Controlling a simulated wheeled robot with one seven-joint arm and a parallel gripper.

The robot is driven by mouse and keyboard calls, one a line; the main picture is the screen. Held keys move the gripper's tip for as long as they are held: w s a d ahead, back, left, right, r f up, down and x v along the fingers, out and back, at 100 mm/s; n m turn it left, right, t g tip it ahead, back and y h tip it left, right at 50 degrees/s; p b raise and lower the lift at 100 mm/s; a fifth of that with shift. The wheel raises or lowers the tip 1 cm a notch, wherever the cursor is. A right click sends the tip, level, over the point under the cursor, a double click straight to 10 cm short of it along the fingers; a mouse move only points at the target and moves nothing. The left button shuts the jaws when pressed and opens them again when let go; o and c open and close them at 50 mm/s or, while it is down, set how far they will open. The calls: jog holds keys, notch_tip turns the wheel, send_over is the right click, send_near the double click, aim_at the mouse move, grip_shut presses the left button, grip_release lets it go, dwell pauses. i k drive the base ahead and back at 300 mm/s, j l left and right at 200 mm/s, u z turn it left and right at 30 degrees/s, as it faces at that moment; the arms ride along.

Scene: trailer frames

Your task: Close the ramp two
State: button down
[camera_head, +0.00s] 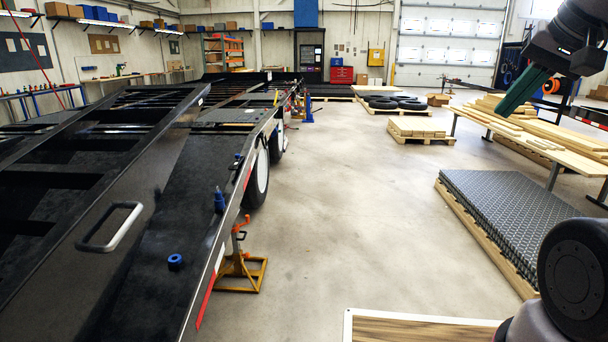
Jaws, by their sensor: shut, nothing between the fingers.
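A long black trailer frame (205,128) fills the left side of the view. A black ramp (160,185) with a light grey handle (110,227) is in the near left; its near end is cut off by the picture edge. I cannot tell from a label whether it is ramp two. A blue fitting (219,202) and a blue ring (175,262) are on the black surface to the right of the handle. My gripper (506,106) is at the upper right, its green fingers shut and empty, pointing down-left, well apart from the ramp and handle.
A yellow jack stand (240,270) stands beside the trailer's wheel (262,172). At right are a table with planks (560,150) and a pallet of grey patterned sheets (520,215). A wooden board (420,329) is at the bottom. The middle floor is clear.

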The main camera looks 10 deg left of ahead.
aim_at(67, 288)
jog(key=i+l+u, duration=0.15)
jog(key=i+u, duration=0.15)
jog(key=i, duration=1.3)
jog(key=i+u, duration=0.45)
jog(key=i+l+u, duration=0.1)
jog(key=i+u, duration=0.35)
jog(key=i+j+u, duration=0.1)
jog(key=u, duration=0.35)
jog(key=i+u, duration=0.3)
jog(key=u, duration=0.15)
jog(key=i+l+u, duration=0.1)
jog(key=u, duration=0.3)
jog(key=i, duration=0.15)
